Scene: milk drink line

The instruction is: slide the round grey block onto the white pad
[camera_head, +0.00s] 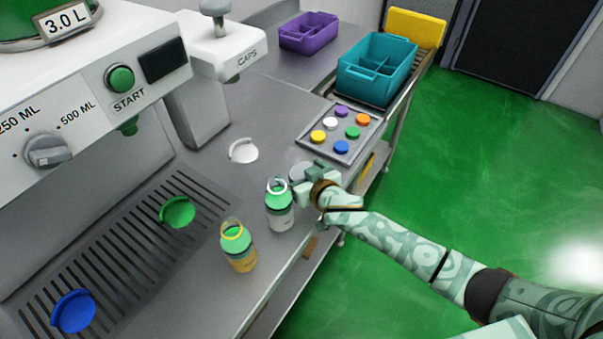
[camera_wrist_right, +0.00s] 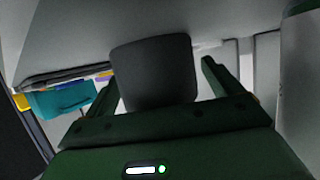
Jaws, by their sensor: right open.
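The round grey block (camera_head: 299,171) stands on the grey counter near its front edge, partly hidden by my right gripper (camera_head: 305,180). In the right wrist view the block (camera_wrist_right: 153,72) is a dark cylinder between the two open fingers, with gaps at its sides; contact cannot be told. The white pad (camera_head: 243,151) is a small round disc with a raised rim, lying on the counter to the left of and behind the block. Nothing stands on it. My left gripper is not in view.
A tray (camera_head: 338,131) of coloured caps lies behind. A teal crate (camera_head: 376,70) stands beyond. Bare counter lies between block and pad.

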